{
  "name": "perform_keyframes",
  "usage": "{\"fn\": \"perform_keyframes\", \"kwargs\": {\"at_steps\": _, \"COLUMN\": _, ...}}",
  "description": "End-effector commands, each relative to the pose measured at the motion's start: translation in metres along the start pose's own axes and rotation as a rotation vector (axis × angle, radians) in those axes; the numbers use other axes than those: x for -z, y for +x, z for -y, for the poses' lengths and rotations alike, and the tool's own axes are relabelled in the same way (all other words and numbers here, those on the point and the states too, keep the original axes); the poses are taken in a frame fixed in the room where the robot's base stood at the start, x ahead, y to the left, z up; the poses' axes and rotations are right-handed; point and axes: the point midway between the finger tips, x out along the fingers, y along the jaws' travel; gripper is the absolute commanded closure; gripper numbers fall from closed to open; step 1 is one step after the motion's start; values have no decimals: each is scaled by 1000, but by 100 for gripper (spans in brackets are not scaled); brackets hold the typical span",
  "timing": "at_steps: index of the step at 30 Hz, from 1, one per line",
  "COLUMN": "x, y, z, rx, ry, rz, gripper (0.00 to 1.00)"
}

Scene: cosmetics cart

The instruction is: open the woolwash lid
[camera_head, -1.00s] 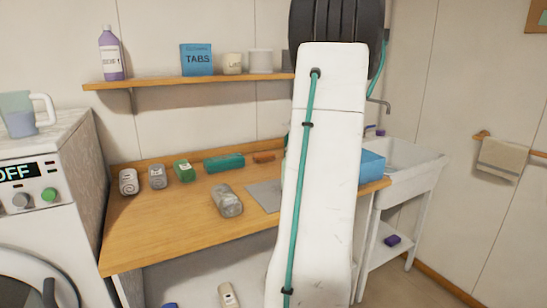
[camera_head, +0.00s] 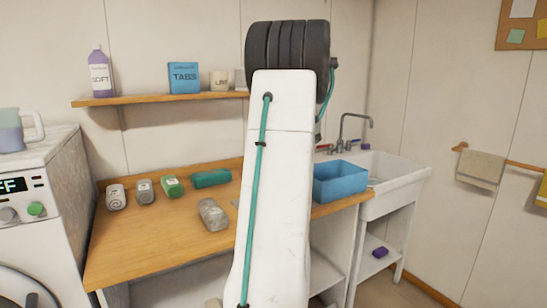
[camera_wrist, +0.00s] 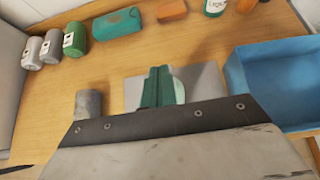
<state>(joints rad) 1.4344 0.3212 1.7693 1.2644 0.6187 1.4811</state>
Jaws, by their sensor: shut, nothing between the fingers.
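In the wrist view my gripper (camera_wrist: 160,72) shows as two green fingers pressed together, shut and empty. They are over a grey mat (camera_wrist: 207,78) on the wooden counter. A pale mint rounded shape (camera_wrist: 179,90) shows just right of the fingers; I cannot tell what it is. No label reading woolwash is legible. A green bottle with a white label (camera_wrist: 215,6) stands at the top edge of the wrist view, its upper part cut off. In the head view my arm hides my gripper.
A blue bin (camera_head: 340,183) stands on the counter's right end, beside the sink (camera_head: 400,175). Several small containers, one green (camera_head: 171,187), line the counter's back left. A grey container (camera_head: 212,214) lies nearer the front. A shelf (camera_head: 150,99) holds a purple bottle (camera_head: 101,75) and a blue box.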

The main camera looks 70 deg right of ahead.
Motion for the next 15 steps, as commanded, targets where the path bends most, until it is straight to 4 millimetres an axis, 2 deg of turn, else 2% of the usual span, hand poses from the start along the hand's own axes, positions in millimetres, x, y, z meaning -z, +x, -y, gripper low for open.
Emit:
{"fn": "perform_keyframes", "kwargs": {"at_steps": 5, "x": -9, "y": 4, "z": 8, "rx": 7, "ry": 4, "rz": 1, "gripper": 100}}
{"fn": "perform_keyframes", "kwargs": {"at_steps": 15, "x": -25, "y": 18, "z": 8, "rx": 7, "ry": 5, "rz": 1, "gripper": 100}}
